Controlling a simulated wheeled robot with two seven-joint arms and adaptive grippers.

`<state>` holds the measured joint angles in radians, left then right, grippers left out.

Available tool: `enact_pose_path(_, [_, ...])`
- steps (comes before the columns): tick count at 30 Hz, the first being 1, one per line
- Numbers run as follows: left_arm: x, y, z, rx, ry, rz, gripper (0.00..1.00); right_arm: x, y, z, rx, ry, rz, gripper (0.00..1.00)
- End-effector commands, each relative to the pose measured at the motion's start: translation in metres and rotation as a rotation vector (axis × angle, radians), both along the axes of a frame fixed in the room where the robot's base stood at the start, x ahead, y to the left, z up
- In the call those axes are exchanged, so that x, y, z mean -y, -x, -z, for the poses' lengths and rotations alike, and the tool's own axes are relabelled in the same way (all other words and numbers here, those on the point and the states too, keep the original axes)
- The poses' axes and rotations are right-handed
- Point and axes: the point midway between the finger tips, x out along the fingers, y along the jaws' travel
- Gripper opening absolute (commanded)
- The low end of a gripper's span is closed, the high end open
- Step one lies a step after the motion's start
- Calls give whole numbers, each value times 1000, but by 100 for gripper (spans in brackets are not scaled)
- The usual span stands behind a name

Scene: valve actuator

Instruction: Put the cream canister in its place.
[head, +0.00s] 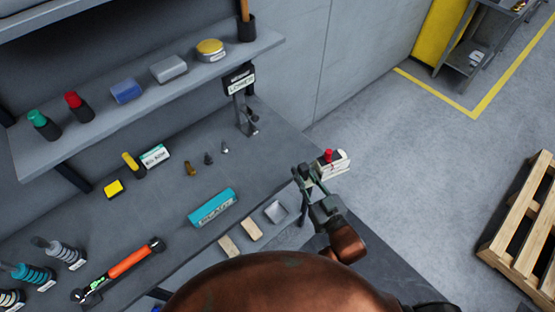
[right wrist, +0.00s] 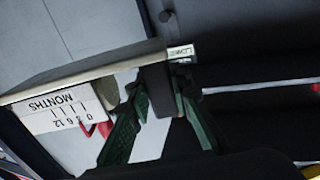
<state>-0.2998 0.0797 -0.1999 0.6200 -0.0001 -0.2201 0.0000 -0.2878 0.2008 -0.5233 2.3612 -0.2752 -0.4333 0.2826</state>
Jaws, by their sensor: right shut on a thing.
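The cream canister (head: 334,166) shows at the right of the head view, off the end of the bench. It is whitish with a red part on top. In the right wrist view its side (right wrist: 62,108) bears a scale marked "0 3 6 12 MONTHS". My right gripper (head: 312,188) is shut on it, with green fingers (right wrist: 155,115) in the wrist view; the exact contact is partly hidden. A small stand with a lettered sign (head: 240,80) rises from the bench's back right; its lettering is hard to read. My left gripper is not in view.
A shelf (head: 160,95) with several items overhangs the back. A wooden pallet (head: 520,220) lies on the floor at right.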

Motion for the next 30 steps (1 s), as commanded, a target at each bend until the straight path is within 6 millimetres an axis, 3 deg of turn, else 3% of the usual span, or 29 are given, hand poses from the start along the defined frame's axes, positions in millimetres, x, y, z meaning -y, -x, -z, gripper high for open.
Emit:
enact_pose_path(3, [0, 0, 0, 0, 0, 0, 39, -32, -1, -7, 9, 4, -115, 0])
enact_pose_path(9, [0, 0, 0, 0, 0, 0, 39, -67, 3, -9, 7, 7, -238, 0])
enact_pose_path(23, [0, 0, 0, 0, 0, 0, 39, -75, 4, -8, 6, 6, -269, 0])
enact_pose_path(26, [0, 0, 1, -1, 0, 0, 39, -79, -6, -4, 8, 6, -268, 0])
enact_pose_path(30, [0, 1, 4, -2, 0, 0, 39, -89, -33, 9, 7, 5, -268, 0])
